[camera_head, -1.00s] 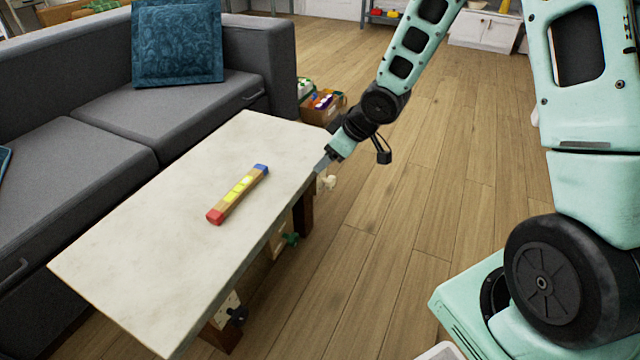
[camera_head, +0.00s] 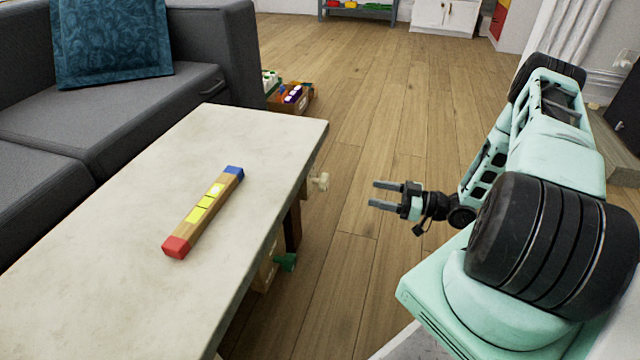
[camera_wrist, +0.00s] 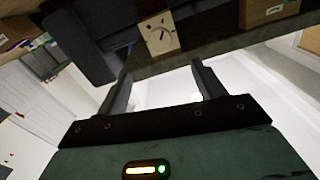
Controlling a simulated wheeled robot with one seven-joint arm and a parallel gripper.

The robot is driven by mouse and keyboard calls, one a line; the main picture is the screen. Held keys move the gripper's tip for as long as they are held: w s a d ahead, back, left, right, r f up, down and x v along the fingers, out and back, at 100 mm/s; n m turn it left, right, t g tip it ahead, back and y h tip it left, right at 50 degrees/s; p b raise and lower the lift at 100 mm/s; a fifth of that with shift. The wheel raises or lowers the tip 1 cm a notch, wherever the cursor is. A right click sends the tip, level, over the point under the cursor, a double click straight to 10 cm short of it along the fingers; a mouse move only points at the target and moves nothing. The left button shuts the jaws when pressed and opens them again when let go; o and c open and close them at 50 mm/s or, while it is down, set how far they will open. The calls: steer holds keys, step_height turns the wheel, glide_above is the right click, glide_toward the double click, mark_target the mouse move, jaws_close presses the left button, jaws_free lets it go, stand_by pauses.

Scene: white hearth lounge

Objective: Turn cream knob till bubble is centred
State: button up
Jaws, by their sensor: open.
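The cream knob (camera_head: 320,182) sticks out from under the table's right side, near the far corner. The level (camera_head: 205,212), a wooden bar with red and blue ends and yellow windows, lies on the pale table top (camera_head: 130,265). Its bubble is too small to make out. My gripper (camera_head: 373,194) is open and empty, right of the cream knob and clearly apart from it, fingers pointing towards the table. In the wrist view my open fingers (camera_wrist: 161,68) show below a small cream plate (camera_wrist: 158,33) with a dark mark; I cannot tell whether the knob shows there.
A green knob (camera_head: 286,262) sits lower on the same table side, nearer me. A grey sofa (camera_head: 150,100) with a blue cushion (camera_head: 112,40) stands left. A box of toys (camera_head: 292,98) is on the floor behind the table. The wooden floor (camera_head: 350,130) right of the table is clear.

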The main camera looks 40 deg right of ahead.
mark_target(327, 184)
steer(key=b+x, duration=0.5)
steer(key=x, duration=0.9)
steer(key=shift+w+a+f, duration=0.15)
steer(key=shift+w+a, duration=0.05)
steer(key=shift+b+x, duration=0.3)
steer(key=shift+x, duration=0.45)
steer(key=c, duration=1)
